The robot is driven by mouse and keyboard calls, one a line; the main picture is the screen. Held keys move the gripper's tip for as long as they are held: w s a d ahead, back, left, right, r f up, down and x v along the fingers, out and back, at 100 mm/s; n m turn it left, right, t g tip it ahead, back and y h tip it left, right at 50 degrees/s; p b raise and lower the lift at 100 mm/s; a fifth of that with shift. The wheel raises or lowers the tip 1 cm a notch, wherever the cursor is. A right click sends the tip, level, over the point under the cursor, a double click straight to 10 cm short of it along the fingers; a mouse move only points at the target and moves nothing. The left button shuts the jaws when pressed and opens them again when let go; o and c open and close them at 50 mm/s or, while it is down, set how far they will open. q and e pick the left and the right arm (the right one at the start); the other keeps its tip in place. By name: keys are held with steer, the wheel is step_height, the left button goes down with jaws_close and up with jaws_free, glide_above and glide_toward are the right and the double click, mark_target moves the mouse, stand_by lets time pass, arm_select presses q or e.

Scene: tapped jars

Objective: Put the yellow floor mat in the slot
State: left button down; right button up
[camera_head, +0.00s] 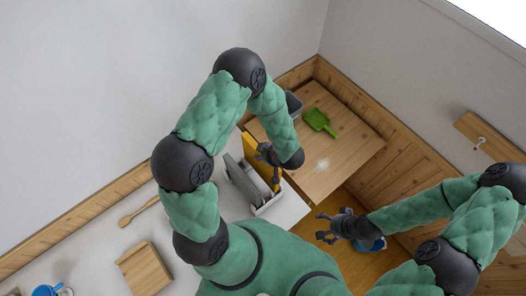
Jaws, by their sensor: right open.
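The yellow floor mat (249,146) appears as a narrow upright yellow panel, partly hidden behind my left gripper and forearm. Beside it, grey upright panels (243,181) stand in a pale rack (272,203) on the white counter. I cannot make out which gap of the rack is the slot. My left gripper (268,163) hangs close to the yellow panel and the rack. Its fingers are small and dark, and I cannot tell whether they touch the mat. My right gripper (328,228) is open and empty, to the right of the rack, over the wooden floor.
A wooden table (345,152) holds a green dustpan (319,121), a white powdery patch (322,164) and a grey bin (293,105). A blue object (376,245) lies beyond my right gripper. A wooden spoon (138,211) and board (145,268) lie on the left counter.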

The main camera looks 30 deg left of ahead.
arm_select(q)
steer(key=shift+f+b, duration=0.6)
steer(key=shift+f, duration=0.45)
steer(key=shift+f+b, duration=1.45)
steer(key=shift+f, duration=0.7)
stand_by(0.4)
steer(key=c, duration=0.7)
jaws_free()
steer(key=shift+d+r, duration=0.1)
steer(key=v, duration=1.2)
